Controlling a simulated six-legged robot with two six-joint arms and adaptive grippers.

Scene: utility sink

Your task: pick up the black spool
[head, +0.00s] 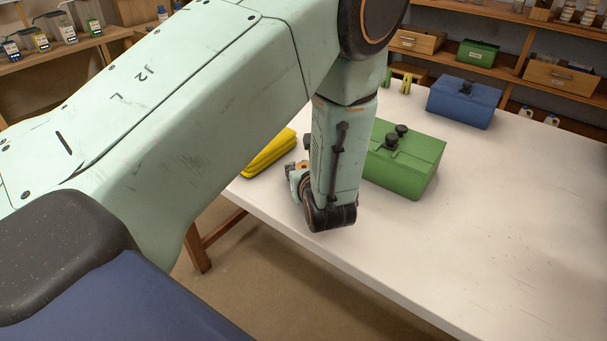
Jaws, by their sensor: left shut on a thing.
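My left arm comes in from the left and bends down over the white table. Its left gripper (298,176) is mostly hidden behind my own wrist, low near the table's front left edge. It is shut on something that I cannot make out. Two small black pieces (396,136) show on the lid of the green box (408,165), just right of my wrist. I cannot tell whether either is the black spool. My right gripper is not in view.
A yellow object (267,154) lies on the table (500,235) left of my wrist, partly hidden. A blue box (465,104) with a black knob stands farther back. Small yellow-green pieces (406,83) stand near it. The table's right part is clear. Shelves line the back.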

